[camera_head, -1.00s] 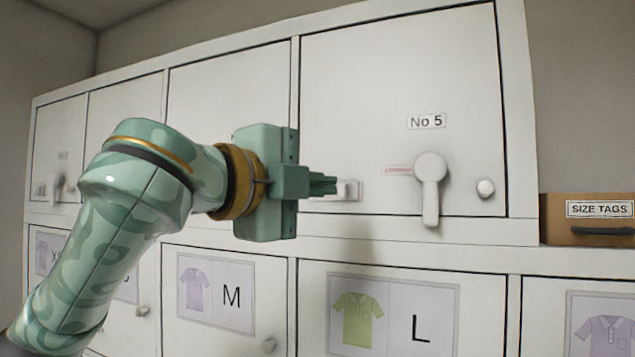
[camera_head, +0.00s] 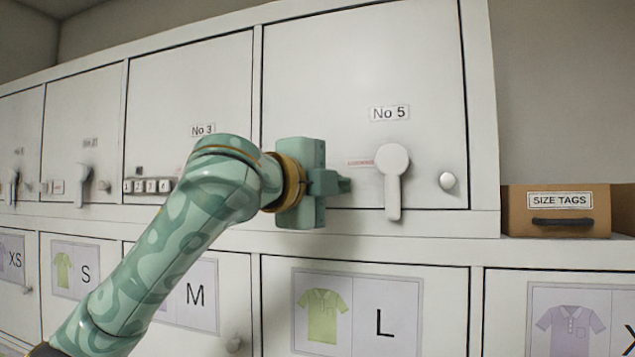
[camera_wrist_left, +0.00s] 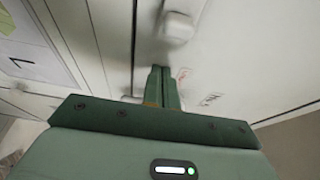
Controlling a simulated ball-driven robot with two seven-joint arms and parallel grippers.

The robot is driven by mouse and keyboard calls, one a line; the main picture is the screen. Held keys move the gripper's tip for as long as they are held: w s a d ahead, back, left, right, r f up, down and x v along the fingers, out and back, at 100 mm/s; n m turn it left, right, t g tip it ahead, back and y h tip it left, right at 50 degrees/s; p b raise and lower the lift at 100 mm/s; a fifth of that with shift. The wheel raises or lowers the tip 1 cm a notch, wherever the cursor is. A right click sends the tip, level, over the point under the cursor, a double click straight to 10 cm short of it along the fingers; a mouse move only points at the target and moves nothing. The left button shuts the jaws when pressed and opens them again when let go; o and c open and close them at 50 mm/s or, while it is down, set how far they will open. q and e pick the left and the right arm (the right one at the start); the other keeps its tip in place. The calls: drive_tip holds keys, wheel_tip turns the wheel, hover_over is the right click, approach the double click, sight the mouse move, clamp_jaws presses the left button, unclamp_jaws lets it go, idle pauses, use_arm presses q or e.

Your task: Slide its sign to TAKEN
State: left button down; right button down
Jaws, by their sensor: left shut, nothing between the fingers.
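My left gripper (camera_head: 345,186) is shut and empty, in front of the door just left of the handle. It covers the place of the small sliding sign, so the sign's position is hidden. In the left wrist view the shut fingers (camera_wrist_left: 161,88) point toward the door, with the handle (camera_wrist_left: 177,27) just past their tips. My right gripper is not in view.
A round knob (camera_head: 447,181) sits right of the handle. A cardboard SIZE TAGS box (camera_head: 560,222) stands on the ledge at right. Shirt-marked doors run below.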

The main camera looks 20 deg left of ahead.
use_arm(q)
drive_tip(key=shift+a, duration=4.5)
drive_tip(key=b+v, duration=0.5)
drive_tip(key=v, duration=1.1)
drive_tip(key=shift+s, duration=0.35)
drive_tip(key=shift+d+r, duration=0.1)
drive_tip(key=shift+d, duration=0.1)
